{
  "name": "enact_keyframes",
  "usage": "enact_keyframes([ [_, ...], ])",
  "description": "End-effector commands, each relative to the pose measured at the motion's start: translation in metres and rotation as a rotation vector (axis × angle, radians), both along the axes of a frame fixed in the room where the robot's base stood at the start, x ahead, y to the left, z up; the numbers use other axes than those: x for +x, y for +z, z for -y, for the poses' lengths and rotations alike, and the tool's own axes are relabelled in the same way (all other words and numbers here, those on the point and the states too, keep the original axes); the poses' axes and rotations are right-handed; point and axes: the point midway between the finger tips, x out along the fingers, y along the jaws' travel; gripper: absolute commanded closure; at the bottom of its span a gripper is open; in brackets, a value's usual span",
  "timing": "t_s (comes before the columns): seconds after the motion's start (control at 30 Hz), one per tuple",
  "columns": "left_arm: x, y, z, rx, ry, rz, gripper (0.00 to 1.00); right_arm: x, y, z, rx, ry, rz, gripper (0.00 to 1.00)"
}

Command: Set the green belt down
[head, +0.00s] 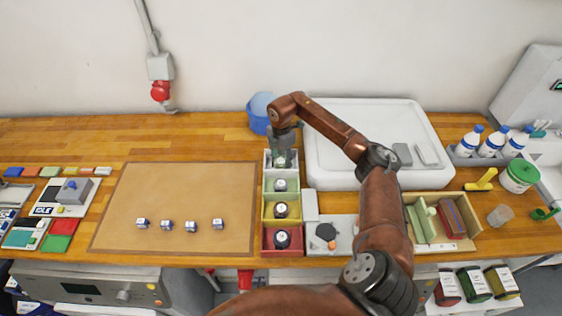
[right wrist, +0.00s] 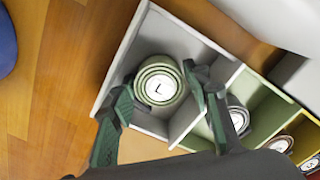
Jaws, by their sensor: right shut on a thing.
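The green belt (right wrist: 158,87) is a tight roll with a white label marked L. In the right wrist view it is inside the walls of the grey compartment (right wrist: 130,52), the end one of a divided rack. My right gripper (right wrist: 157,78) has a finger on either side of the roll and is shut on it. In the head view the right gripper (head: 283,146) points down over the rack's far end, and the belt is mostly hidden under it. I cannot tell whether the roll touches the compartment floor. My left gripper is not in view.
Rolled belts sit in the green (head: 268,184), yellow (head: 268,213) and red (head: 268,247) compartments nearer me. A blue tub (head: 258,113) stands just behind left. The brown mat (head: 180,190) holds several small items.

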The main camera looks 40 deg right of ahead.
Motion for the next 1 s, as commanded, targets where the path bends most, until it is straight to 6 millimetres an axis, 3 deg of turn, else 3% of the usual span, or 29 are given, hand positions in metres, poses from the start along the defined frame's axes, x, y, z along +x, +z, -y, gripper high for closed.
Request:
enact_keyframes([
  [0.2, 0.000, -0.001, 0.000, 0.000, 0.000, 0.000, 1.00, 0.000, -0.002, 0.000, 0.000, 0.000, 0.000, 0.84],
  [0.23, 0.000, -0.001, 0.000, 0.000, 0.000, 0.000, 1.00, 0.000, -0.003, 0.000, 0.000, 0.000, 0.000, 0.56],
  [0.47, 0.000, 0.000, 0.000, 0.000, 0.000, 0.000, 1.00, 0.000, -0.002, 0.000, 0.000, 0.000, 0.000, 0.40],
  [0.77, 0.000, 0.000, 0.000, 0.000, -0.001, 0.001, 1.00, 0.000, -0.001, 0.000, 0.000, 0.000, 0.000, 0.39],
  [1.0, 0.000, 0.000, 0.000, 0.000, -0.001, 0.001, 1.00, 0.001, 0.029, 0.001, -0.003, 0.000, 0.004, 0.39],
])
